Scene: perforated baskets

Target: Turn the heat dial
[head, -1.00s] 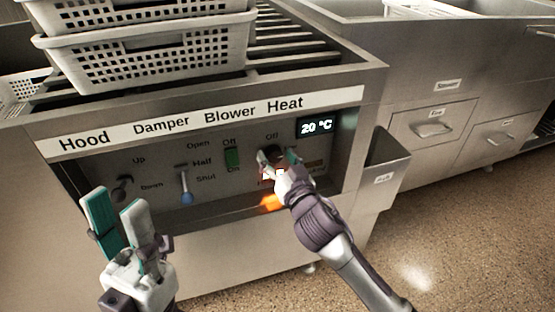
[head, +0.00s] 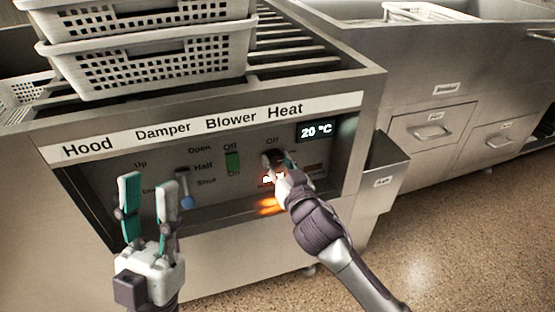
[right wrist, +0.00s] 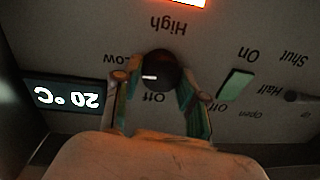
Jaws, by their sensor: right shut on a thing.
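The black heat dial (head: 272,157) is on the panel under the "Heat" label, partly hidden by my right gripper (head: 283,165). In the right wrist view, upside down, the dial (right wrist: 161,70) sits between the two fingers of my right gripper (right wrist: 158,85), which is shut on it. Its white mark points left in that view, toward the "Low" side; "Off" is below and "High" above. The display (head: 316,130) reads 20 °C. My left gripper (head: 147,185) is open and empty in front of the panel's left part.
The green blower switch (head: 232,161) and blue-tipped damper lever (head: 187,200) are left of the dial. An orange light (head: 270,205) glows below it. White perforated baskets (head: 150,70) are stacked on top. A metal bin (head: 380,178) hangs at the right side.

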